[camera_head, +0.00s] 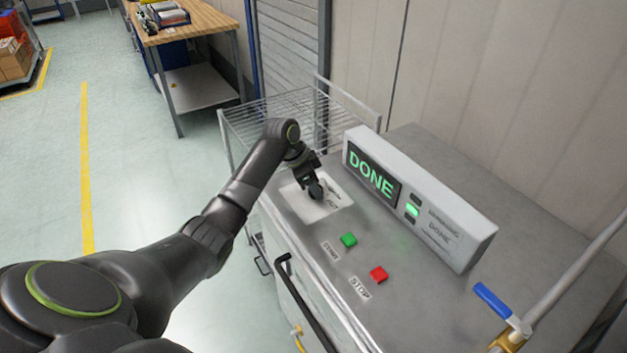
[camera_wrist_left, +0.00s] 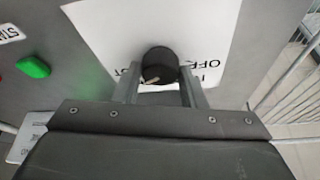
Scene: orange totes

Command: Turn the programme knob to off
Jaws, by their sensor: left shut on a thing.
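The programme knob (camera_wrist_left: 160,64) is a round black knob with a light pointer line, on a white label plate (camera_wrist_left: 105,25) with printed words, "OFF" among them. In the left wrist view the pointer line is toward the lower left of the knob. My left gripper (camera_wrist_left: 160,85) has its two fingers on either side of the knob and is shut on it. In the head view the left gripper (camera_head: 314,190) is over the label plate at the left end of the grey machine top, and hides part of the knob. My right gripper is in neither view.
A green START button (camera_head: 349,240) and a red STOP button (camera_head: 379,274) sit near the front edge. A display box (camera_head: 440,225) reading "DONE" stands behind them. A wire rack (camera_head: 290,105) adjoins the left end. A blue-handled lever (camera_head: 495,301) is at right.

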